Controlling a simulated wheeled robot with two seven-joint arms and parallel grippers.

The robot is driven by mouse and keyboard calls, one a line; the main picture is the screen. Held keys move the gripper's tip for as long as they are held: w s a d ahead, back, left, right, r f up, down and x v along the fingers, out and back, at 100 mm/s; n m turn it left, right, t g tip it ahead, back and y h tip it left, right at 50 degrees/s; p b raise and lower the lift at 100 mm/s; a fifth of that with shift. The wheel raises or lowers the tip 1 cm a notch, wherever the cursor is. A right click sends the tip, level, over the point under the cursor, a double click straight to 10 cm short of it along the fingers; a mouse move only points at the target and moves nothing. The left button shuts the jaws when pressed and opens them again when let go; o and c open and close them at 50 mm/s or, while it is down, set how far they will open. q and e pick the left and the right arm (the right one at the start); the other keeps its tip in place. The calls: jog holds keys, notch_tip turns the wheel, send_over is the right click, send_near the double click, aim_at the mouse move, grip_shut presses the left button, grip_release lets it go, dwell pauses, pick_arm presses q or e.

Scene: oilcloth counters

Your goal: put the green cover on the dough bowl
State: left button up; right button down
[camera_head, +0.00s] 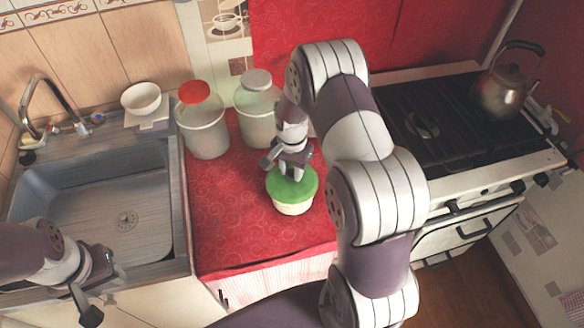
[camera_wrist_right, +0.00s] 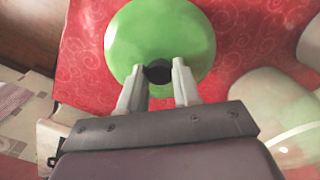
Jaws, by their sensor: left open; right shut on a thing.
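The green cover (camera_head: 292,186) lies over the dough bowl (camera_head: 293,208) on the red oilcloth counter. Only the bowl's pale side shows below the cover. My right gripper (camera_head: 291,173) reaches down from above and is shut on the cover's dark knob. In the right wrist view the cover (camera_wrist_right: 160,40) fills the upper middle, and the gripper's fingers (camera_wrist_right: 158,78) stand on either side of the knob (camera_wrist_right: 158,72). The bowl is hidden there. I cannot tell whether the cover rests fully on the rim. My left gripper (camera_head: 97,290) is open and empty in front of the sink.
A jar with a red lid (camera_head: 204,120) and a jar with a grey lid (camera_head: 257,105) stand behind the bowl. A sink (camera_head: 95,200) is at left, a stove (camera_head: 450,130) with a kettle (camera_head: 502,92) at right. The oilcloth (camera_head: 235,235) is clear left of the bowl.

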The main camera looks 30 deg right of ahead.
jog(key=shift+f, duration=0.35)
jog(key=shift+d, duration=0.1)
jog(key=c, duration=0.7)
grip_release()
notch_tip(320, 180, up, 6)
jog(key=p, duration=0.5)
jog(key=shift+r, duration=0.1)
